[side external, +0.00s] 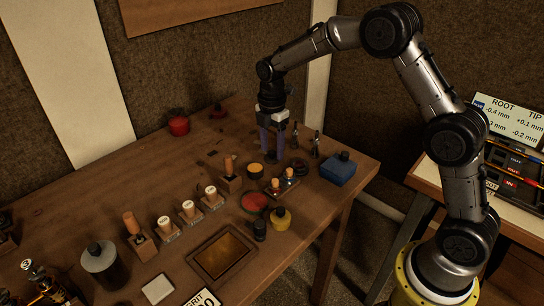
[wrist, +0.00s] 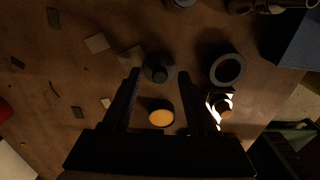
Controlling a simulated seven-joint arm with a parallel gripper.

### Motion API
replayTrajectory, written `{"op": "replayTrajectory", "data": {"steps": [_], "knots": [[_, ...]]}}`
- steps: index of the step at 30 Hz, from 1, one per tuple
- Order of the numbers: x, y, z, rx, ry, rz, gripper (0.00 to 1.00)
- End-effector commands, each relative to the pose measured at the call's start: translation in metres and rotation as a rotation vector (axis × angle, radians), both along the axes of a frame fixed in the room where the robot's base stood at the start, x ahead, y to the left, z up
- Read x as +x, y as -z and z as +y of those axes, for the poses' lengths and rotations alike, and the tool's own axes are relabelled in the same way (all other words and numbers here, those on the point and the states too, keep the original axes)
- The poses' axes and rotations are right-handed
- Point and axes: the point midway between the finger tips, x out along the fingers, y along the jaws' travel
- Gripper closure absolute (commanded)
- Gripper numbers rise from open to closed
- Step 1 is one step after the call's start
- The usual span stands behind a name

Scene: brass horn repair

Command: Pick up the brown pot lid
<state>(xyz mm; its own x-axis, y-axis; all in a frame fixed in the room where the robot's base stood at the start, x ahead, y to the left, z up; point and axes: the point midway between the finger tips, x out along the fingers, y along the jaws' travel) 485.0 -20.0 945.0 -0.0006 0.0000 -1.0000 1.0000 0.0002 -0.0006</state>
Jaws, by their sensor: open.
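A small dark round lid with a central knob (wrist: 158,68), which I take to be the brown pot lid, lies on the bench in the wrist view. Its colour is hard to tell in the dim light. My gripper (wrist: 162,77) is open, and the lid shows between its two fingertips with nothing held. In the side external view my gripper (side external: 271,152) points straight down at the far part of the bench. Its fingers largely hide the lid there, so I cannot tell whether they touch it.
An orange-topped round pot (side external: 255,170) stands close by, with a dark ring-shaped piece (wrist: 227,69) to the lid's right. Wooden-handled tools (side external: 290,174) and a blue box (side external: 338,168) are to the right. A red pot (side external: 178,124) stands at the back left.

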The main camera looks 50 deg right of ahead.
Motion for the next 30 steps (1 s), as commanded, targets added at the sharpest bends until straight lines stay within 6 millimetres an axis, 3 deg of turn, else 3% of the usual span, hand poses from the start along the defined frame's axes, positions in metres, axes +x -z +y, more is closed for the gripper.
{"op": "replayTrajectory", "data": {"steps": [10,20,30], "knots": [[-0.0001,0.0091,0.0002,0.0,0.0,0.0,0.41],[0.0001,0.0086,0.0002,0.0,0.0,0.0,1.0],[0.0002,0.0084,0.0002,0.0,0.0,-0.001,1.0]]}}
